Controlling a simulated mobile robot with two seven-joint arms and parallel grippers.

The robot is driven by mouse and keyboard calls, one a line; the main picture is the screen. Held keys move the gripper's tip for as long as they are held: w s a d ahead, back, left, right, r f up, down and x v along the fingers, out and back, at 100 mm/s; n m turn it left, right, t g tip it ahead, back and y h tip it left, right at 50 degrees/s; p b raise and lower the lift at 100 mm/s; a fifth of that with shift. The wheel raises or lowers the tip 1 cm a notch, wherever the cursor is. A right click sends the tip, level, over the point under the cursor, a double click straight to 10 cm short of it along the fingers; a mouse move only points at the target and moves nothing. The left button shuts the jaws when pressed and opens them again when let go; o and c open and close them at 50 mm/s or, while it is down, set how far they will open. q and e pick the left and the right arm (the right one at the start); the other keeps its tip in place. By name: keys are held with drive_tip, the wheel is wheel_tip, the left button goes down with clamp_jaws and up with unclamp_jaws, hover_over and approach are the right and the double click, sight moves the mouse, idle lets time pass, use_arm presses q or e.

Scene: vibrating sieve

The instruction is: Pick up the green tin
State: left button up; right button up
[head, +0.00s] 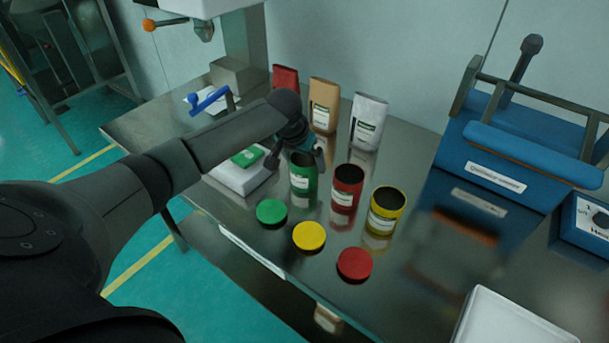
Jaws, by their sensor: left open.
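The green tin (304,182) stands upright on the metal table, the leftmost in a row of open tins. It has a pale label, and its top is partly hidden by my gripper. My left gripper (297,156) reaches in from the left and is open at the top of the green tin, with one dark finger to the left of the tin and one over its right side. I cannot tell whether the fingers touch it. My right gripper is not in view.
A red tin (346,188) and a yellow tin (384,211) stand close on the right. Green (271,212), yellow (309,236) and red (354,264) lids lie in front. Bags, including a white one (368,121), stand behind. A blue machine (500,160) is at right.

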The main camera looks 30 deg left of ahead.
use_arm(q)
drive_tip(key=shift+b+x, duration=0.35)
drive_tip(key=shift+x, duration=1.05)
drive_tip(key=c, duration=1.1)
